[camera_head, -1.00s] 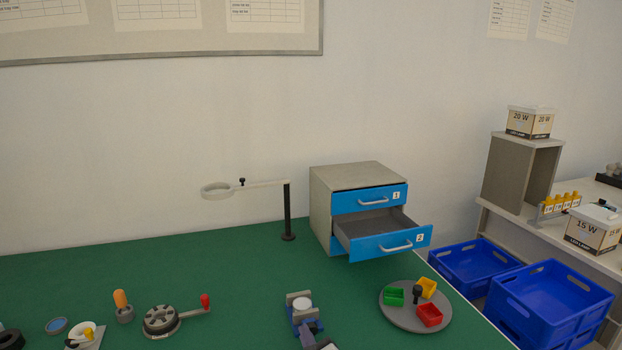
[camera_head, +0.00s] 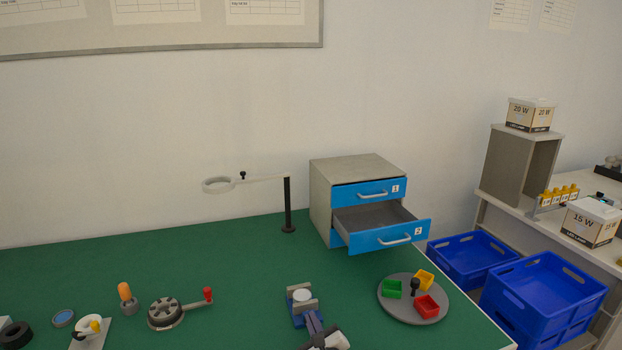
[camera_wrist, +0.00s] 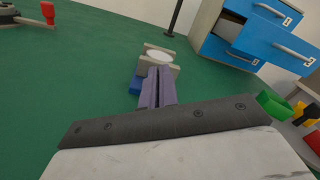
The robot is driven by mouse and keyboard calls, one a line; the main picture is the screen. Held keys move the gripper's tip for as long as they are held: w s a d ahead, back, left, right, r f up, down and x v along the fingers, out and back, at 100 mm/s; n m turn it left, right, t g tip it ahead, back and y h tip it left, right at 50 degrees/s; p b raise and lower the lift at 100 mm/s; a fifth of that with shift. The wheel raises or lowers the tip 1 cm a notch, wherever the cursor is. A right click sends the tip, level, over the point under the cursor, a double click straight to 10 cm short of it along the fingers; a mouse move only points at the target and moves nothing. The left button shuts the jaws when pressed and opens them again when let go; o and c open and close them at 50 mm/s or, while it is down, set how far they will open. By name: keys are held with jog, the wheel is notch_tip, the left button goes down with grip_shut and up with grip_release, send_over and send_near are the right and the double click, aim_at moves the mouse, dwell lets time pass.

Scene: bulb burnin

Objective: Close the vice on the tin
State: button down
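The vice (camera_head: 291,309) stands on the green bench at the front centre, with pale grey jaws and a blue base. The round white-topped tin (camera_head: 302,296) sits between the jaws; it also shows in the wrist view (camera_wrist: 159,56). My gripper (camera_head: 311,317) comes in from the front of the vice. In the wrist view, its two purple-grey fingers (camera_wrist: 158,78) lie side by side with only a thin dark line between them, and look shut with nothing seen between them. Their tips are at the near jaw (camera_wrist: 156,69); I cannot tell whether they touch it. The vice's near side is partly hidden.
A round grey tray (camera_head: 400,313) with coloured bins stands right of the vice. Behind is a drawer cabinet (camera_head: 320,195) with its lower drawer open, and a magnifier stand (camera_head: 288,205). A red-handled round device (camera_head: 166,313) is to the left. Bench between is clear.

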jog(key=shift+d, duration=0.25)
jog(key=shift+r+p, duration=0.25)
jog(key=shift+p, duration=0.35)
jog(key=shift+v, duration=2.95)
jog(key=shift+a+r, duration=0.1)
jog(key=shift+a, duration=0.05)
